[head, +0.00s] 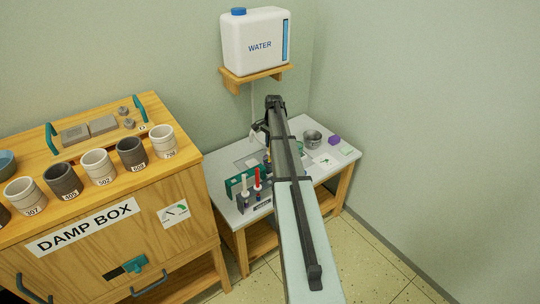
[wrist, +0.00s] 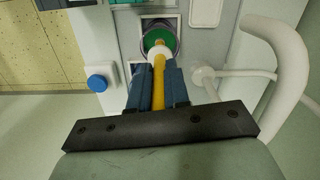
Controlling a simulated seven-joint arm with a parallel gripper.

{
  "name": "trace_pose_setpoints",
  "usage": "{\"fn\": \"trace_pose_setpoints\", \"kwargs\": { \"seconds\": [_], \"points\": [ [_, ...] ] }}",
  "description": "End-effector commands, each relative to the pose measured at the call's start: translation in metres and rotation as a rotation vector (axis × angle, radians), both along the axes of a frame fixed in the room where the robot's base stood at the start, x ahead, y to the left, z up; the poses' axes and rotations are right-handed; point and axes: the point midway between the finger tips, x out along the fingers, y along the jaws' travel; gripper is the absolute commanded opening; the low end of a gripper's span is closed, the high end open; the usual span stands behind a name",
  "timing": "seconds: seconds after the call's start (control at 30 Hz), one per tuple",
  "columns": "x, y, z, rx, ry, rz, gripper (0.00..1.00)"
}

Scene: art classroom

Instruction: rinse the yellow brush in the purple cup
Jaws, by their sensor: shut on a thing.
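In the wrist view my gripper (wrist: 157,88) is shut on the yellow brush (wrist: 158,82), its yellow handle running between the dark blue fingers. Beyond the fingertips the brush has a white part, in front of a dark green round thing (wrist: 160,37). I cannot tell whether the brush is in that thing or above it. In the head view my arm hides most of the gripper and the brush. A small purple thing (head: 334,140) lies at the back right of the grey table (head: 325,171); I cannot tell that it is a cup.
A teal rack (head: 238,184) with a white and a red-topped brush (head: 257,184) stands at the table's front left. A grey metal pot (head: 312,139) stands right of my arm. A white curved pipe (wrist: 288,50) is close on the right in the wrist view. A water tank (head: 255,43) sits above.

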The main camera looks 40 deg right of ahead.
Motion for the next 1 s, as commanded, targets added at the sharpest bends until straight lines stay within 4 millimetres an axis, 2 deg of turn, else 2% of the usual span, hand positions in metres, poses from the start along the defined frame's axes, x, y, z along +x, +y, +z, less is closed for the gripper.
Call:
{"fn": "trace_pose_setpoints", "kwargs": {
  "seconds": [1.0],
  "points": [
    [0.000,-0.005,0.065,0.000,0.000,0.000,0.00]
  ]
}}
